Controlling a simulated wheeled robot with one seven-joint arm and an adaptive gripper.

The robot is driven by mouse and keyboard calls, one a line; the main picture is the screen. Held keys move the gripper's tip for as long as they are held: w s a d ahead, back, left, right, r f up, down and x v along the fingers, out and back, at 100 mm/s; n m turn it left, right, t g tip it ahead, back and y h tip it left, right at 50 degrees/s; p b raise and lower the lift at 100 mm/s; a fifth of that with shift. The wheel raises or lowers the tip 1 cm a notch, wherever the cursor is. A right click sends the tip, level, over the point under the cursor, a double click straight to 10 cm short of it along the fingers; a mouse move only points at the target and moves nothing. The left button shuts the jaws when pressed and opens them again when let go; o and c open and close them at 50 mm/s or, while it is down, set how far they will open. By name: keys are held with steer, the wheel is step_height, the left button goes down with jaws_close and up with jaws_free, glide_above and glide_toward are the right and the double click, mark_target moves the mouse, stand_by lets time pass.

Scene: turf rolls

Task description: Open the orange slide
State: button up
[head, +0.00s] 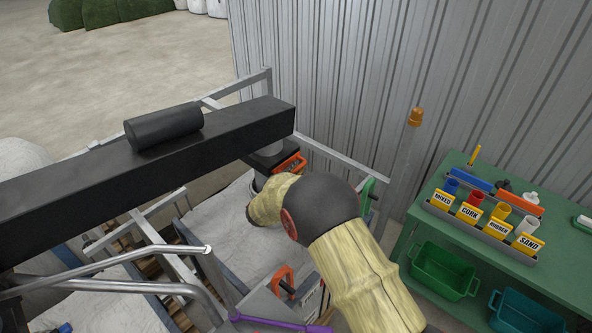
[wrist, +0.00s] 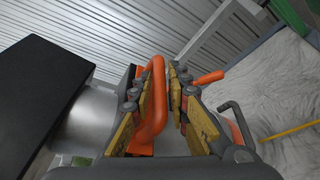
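In the wrist view an orange bar handle (wrist: 154,110), bent at the top, stands between the two fingers of my gripper (wrist: 158,72). The left finger is right beside the bar, perhaps touching; a narrow gap shows between the bar and the right finger. The fingers are apart, around the handle. In the head view an orange handle (head: 290,165) shows under the black beam, just beyond my arm's wrist. My gripper is hidden there behind my sleeved arm. A second orange handle (head: 283,278) sits lower, nearer me.
A black beam (head: 150,165) with a dark roller crosses above the frame, close to my arm. A green bench (head: 560,270) with labelled cups stands further right.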

jaws_close()
stand_by(0.5)
steer(key=s+d+b, duration=0.6)
steer(key=d+b, duration=0.1)
steer(key=d, duration=0.1)
steer(key=shift+s+d, duration=0.2)
steer(key=shift+s, duration=0.1)
steer(key=shift+o, duration=2.2)
jaws_free()
